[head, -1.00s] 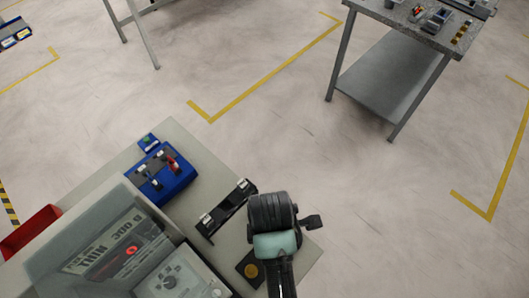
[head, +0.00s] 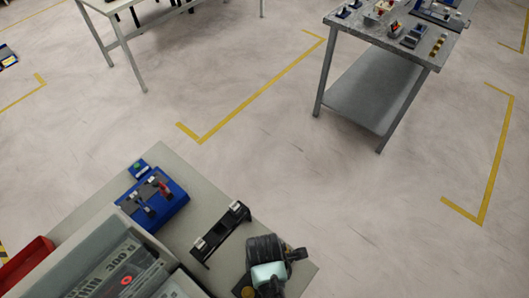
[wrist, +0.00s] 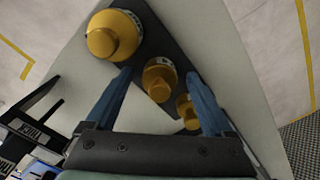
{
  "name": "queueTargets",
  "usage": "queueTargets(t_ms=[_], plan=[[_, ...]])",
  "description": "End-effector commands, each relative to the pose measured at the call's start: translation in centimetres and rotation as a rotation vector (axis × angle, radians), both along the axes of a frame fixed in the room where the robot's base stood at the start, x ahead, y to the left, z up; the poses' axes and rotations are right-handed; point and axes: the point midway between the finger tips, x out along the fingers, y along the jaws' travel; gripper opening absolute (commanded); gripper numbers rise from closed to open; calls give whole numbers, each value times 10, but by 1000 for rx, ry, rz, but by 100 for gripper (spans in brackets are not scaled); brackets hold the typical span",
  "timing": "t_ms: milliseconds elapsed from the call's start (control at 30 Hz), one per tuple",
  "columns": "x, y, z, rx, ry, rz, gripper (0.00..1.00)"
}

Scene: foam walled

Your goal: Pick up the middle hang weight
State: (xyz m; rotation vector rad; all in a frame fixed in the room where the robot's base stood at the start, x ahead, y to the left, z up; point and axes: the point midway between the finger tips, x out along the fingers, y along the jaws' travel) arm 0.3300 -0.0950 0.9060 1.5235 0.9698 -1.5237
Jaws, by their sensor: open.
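Three brass-yellow hang weights stand in a row on a dark plate in the wrist view: a large one (wrist: 114,35), the middle one (wrist: 160,79) and a small one (wrist: 187,112). My gripper (wrist: 161,80) is open, with its blue fingers apart on either side of the middle weight. Whether a finger touches it I cannot tell. The small weight shows between the fingers, close to the right one. In the head view my arm's end hides most of the weights; only one yellow top (head: 247,292) shows at the lower edge.
The pale bench (head: 180,235) carries a black holder (head: 221,234) and a blue switch box (head: 152,198). A grey bin (head: 115,265) and a red bin (head: 25,262) are at the lower left. A grey table (head: 375,95) stands across open floor.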

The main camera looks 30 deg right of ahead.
Motion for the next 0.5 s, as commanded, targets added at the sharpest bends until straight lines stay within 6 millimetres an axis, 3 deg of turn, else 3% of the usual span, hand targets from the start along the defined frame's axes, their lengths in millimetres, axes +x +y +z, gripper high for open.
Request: queueTargets(t_ms=[133,500], plan=[[0,0,0,0,-1,0,85],[0,0,0,0,0,0,18]])
